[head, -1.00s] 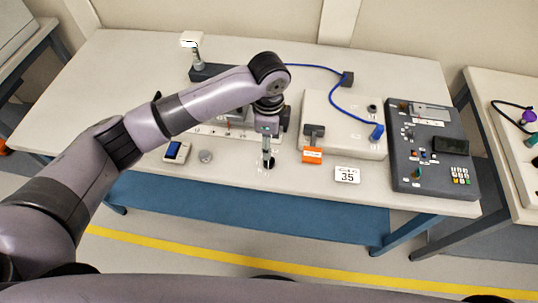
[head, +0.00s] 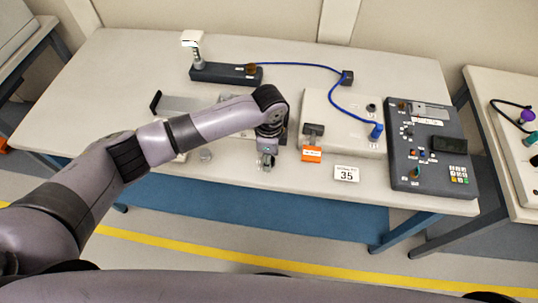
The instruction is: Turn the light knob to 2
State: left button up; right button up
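A small lamp with a white head (head: 192,39) stands at the back left on a long dark base (head: 222,74). A brown knob (head: 251,69) sits at the right end of this base; it may be the light knob, but its scale and setting are too small to read. The dark control panel (head: 400,150) on the right also carries several small knobs, one of them teal (head: 416,172). My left gripper (head: 267,163) points down near the front middle of the table, well in front of the lamp base. Its fingers are too small to judge. My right gripper is out of view.
A pale box (head: 340,115) with a blue cable (head: 350,110) stands between my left gripper and the panel. A dark lever (head: 313,132) with an orange tag (head: 312,154) is at its front.

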pick_arm(q)
grip_shut()
jog(key=shift+m, duration=0.3)
jog(key=m+p, duration=0.1)
jog(key=m, duration=0.2)
jog(key=shift+r, duration=0.1)
jog(key=m, duration=0.3)
jog(key=shift+m+p, duration=0.3)
jog(key=shift+p, duration=0.05)
jog(key=m, duration=1)
jog(key=shift+b, duration=0.35)
jog(key=shift+m, duration=0.4)
